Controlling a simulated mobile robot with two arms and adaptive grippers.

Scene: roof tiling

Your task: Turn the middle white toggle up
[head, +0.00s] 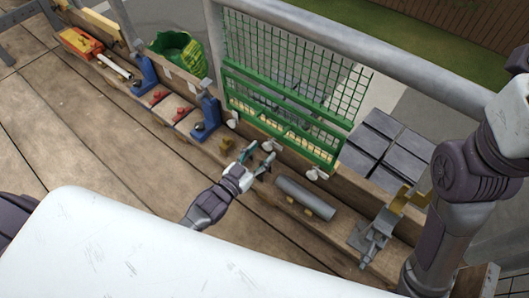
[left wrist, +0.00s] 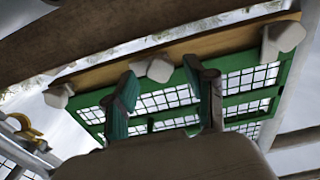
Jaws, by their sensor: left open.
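Three white toggles sit along the lower edge of the green mesh gate (head: 295,133). The middle toggle (head: 270,146) lies between the left toggle (head: 233,118) and the right toggle (head: 318,173). My left gripper (head: 257,155) is open and empty, its fingertips close to the middle toggle. In the left wrist view, the middle toggle (left wrist: 155,67) shows between the two fingers of my left gripper (left wrist: 162,78); whether they touch it I cannot tell. The other toggles are farther out on both sides there. My right arm rises at the right, but its gripper is not visible.
A grey cylinder (head: 304,198) and a metal bracket tool (head: 375,238) lie on the planks right of my left gripper. Dark tiles (head: 378,145) lie behind the ledge.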

